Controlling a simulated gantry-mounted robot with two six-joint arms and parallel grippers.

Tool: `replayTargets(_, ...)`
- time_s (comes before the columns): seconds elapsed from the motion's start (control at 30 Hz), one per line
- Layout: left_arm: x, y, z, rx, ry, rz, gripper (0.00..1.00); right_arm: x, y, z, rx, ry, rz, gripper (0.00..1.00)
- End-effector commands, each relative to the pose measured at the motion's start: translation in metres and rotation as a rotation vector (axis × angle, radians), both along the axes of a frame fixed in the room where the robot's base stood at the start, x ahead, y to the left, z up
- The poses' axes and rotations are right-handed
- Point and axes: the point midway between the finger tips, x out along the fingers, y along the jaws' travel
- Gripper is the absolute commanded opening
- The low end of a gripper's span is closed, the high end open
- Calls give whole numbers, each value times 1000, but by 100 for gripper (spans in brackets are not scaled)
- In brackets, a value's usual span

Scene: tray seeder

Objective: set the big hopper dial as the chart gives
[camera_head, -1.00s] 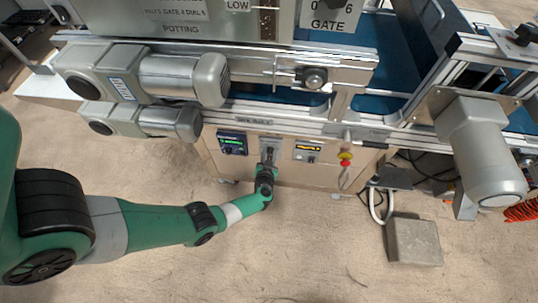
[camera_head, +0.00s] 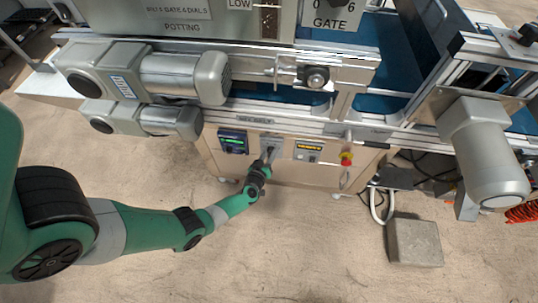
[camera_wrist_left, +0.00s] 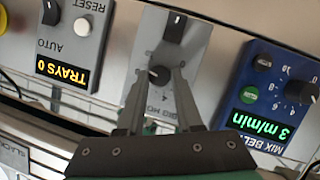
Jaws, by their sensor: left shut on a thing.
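My left gripper (camera_head: 268,157) reaches the grey dial plate (camera_head: 274,142) on the front of the machine's cabinet. In the left wrist view, which is upside down, this plate (camera_wrist_left: 192,48) carries two black knobs. My left gripper (camera_wrist_left: 160,72) is shut on the big hopper dial (camera_wrist_left: 159,76), a round black knob with a white pointer line, one finger on each side. The fingers hide part of its scale and lettering. The other black knob (camera_wrist_left: 175,27) is clear of the fingers. My right gripper is not in view.
A blue mix belt box (camera_wrist_left: 266,95) reading 3 m/min and a grey tray counter (camera_wrist_left: 72,45) reading TRAYS 0 flank the plate. A red emergency button (camera_head: 346,159) is at the cabinet's right. Motors (camera_head: 180,76) overhang above. The floor in front is mostly clear.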

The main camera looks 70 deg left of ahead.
Motion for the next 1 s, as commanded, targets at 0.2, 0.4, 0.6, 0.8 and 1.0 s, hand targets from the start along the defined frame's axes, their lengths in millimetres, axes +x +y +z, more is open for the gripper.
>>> replayTargets(0.2,0,0,-1,-21,-32,-1,0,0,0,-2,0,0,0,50)
replayTargets(0.4,0,0,-1,-23,-35,-1,0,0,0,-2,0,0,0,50)
replayTargets(0.6,0,0,-1,-22,-35,-1,42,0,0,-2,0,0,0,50)
replayTargets(0.8,0,0,-1,-22,-35,0,65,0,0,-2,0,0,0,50)
replayTargets(1.0,0,0,0,-22,-35,0,65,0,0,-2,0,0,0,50)
